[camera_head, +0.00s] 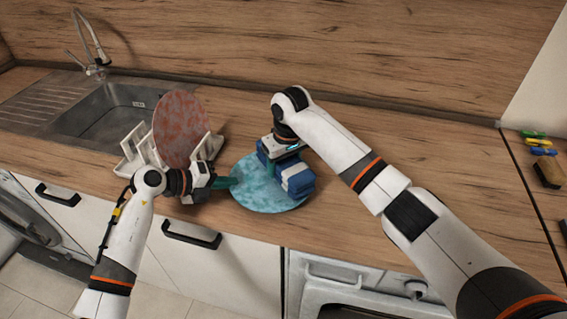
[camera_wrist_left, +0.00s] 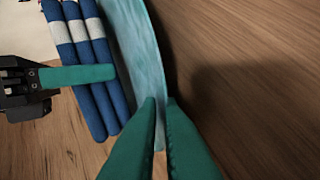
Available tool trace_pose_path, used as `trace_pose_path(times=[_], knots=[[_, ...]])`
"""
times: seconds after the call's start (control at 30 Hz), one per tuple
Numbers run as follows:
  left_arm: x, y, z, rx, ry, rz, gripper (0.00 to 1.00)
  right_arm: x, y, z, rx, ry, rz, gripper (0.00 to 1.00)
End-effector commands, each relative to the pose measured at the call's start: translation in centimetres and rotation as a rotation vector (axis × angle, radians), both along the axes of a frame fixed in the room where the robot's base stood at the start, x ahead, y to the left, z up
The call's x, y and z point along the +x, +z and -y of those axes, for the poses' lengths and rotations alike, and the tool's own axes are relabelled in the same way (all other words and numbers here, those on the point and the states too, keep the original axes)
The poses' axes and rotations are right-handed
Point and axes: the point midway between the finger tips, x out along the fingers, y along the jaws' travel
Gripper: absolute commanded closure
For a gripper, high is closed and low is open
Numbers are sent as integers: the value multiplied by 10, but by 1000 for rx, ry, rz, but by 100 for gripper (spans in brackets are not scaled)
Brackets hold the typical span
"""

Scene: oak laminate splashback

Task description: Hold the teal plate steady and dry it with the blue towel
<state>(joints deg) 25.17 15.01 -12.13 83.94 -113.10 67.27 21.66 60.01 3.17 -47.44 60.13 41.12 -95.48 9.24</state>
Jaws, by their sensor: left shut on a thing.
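The teal plate (camera_head: 258,198) is a mottled round disc near the counter's front edge; it shows nearly edge-on in the left wrist view (camera_wrist_left: 145,60). My left gripper (camera_head: 228,182) is shut on its left rim, and its green fingers pinch the rim in the left wrist view (camera_wrist_left: 161,105). The blue towel (camera_head: 298,178), folded with white stripes, lies against the plate's face; its layers show in the left wrist view (camera_wrist_left: 90,70). My right gripper (camera_head: 283,152) holds the towel from above. One green finger lies along the towel; the other is hidden.
A white rack (camera_head: 133,150) with a reddish speckled plate (camera_head: 180,128) stands left of the teal plate, close to my left wrist. Behind it is a steel sink (camera_head: 105,112) with a tap. The counter behind the plate is clear.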

Motion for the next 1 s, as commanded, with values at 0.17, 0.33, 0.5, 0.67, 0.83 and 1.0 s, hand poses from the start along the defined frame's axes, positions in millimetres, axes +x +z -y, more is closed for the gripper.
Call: trace_pose_path(times=[0.17, 0.33, 0.5, 0.67, 0.83, 1.0], knots=[[0, -2, 0, 3, 0, -3, 100, -5, 0, -10, 2, 3, 0, 68], [0, -2, 0, 3, 0, -3, 100, -11, -2, -20, 1, 2, 1, 68], [0, -2, 0, 3, 0, -3, 100, -16, -3, -29, 2, 2, 0, 68], [0, -2, 0, 2, -1, -3, 100, -18, -3, -31, 1, 1, 0, 68], [0, -2, 0, 2, -1, -3, 100, -17, -3, -31, 1, 1, 0, 68], [-1, -2, 0, 2, -1, -3, 100, -15, -3, -26, 0, 0, -1, 68]])
